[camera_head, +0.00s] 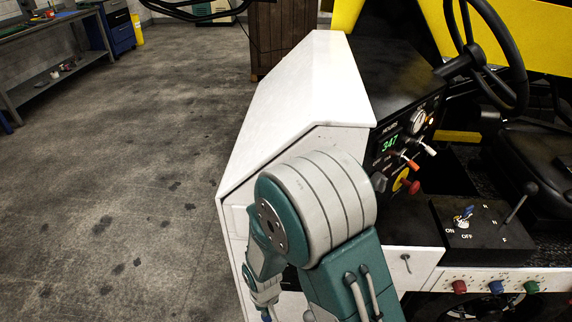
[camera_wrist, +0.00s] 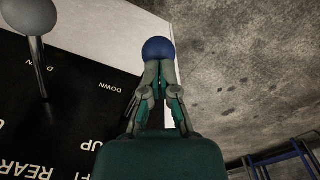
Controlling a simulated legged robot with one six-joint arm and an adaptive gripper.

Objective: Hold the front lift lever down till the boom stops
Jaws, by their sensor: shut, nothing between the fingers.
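In the wrist view, a blue ball knob (camera_wrist: 158,48) shows right at the tips of my gripper (camera_wrist: 158,72). The fingers are shut and hold nothing; the knob lies beyond the fingertips, and I cannot tell whether they touch it. A lever with a grey ball knob (camera_wrist: 30,17) stands to the left on a black panel (camera_wrist: 60,85). In the head view my arm reaches down the loader's near side.
The head view shows the white loader body (camera_head: 300,85), a dashboard (camera_head: 400,150) reading 347, a steering wheel (camera_head: 520,80) and a black switch box (camera_head: 480,225). A yellow structure (camera_head: 535,35) is at upper right. The concrete floor (camera_head: 130,160) at left is clear. A workbench (camera_head: 45,50) stands far left.

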